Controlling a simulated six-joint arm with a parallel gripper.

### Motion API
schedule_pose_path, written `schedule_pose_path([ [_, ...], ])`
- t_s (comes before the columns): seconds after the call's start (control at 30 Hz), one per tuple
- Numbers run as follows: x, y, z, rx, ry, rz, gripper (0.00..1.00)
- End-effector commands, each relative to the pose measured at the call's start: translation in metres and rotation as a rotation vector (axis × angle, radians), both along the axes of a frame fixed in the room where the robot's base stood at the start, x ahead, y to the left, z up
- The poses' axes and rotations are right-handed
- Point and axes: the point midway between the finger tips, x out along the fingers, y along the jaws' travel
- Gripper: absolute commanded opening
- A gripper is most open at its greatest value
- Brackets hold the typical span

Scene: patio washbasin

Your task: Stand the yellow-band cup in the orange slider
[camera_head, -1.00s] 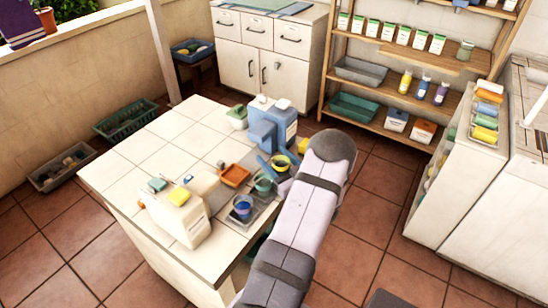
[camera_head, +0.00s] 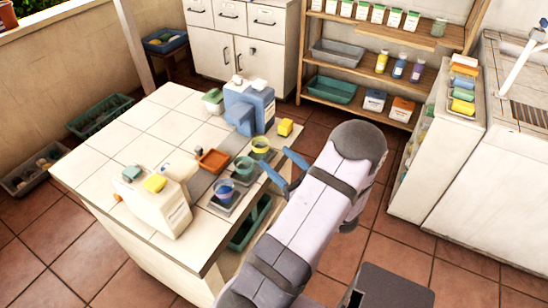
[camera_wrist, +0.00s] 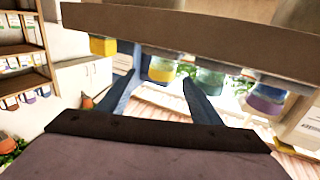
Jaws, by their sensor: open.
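The yellow-band cup (camera_head: 261,146) stands upright in a row on a grey tray near the table's right edge. A green cup (camera_head: 243,168) and a blue-purple cup (camera_head: 225,190) stand nearer in the same row. The orange slider (camera_head: 213,160) lies left of the row and looks empty. My gripper (camera_head: 280,163) is open and empty, just off the table edge, right of the yellow-band cup and apart from it. In the wrist view, which looks upside down, the yellow-band cup (camera_wrist: 163,69) shows between my two blue fingers (camera_wrist: 163,88), beyond them.
A yellow block (camera_head: 285,127) sits beyond the yellow-band cup. A blue dispenser (camera_head: 247,105) stands behind the row and a cream dispenser (camera_head: 160,200) at the front left. A green bin (camera_head: 250,222) is below the tabletop. The left tabletop is clear.

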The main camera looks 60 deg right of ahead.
Motion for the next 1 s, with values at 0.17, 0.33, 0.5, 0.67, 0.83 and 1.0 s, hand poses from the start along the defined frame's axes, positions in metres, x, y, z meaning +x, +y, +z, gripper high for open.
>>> schedule_pose_path([
  [0.17,-0.001,0.0,0.0,0.0,0.0,0.0,0.62],
  [0.33,-0.001,0.0,0.0,0.0,0.0,0.0,0.62],
  [0.5,0.0,-0.001,0.002,-0.004,0.011,-0.005,0.62],
  [0.67,0.001,-0.012,0.01,-0.034,0.103,-0.045,0.62],
  [0.83,-0.004,-0.034,0.023,-0.096,0.318,-0.13,0.62],
  [1.0,-0.008,-0.055,0.029,-0.203,0.623,-0.167,0.62],
])
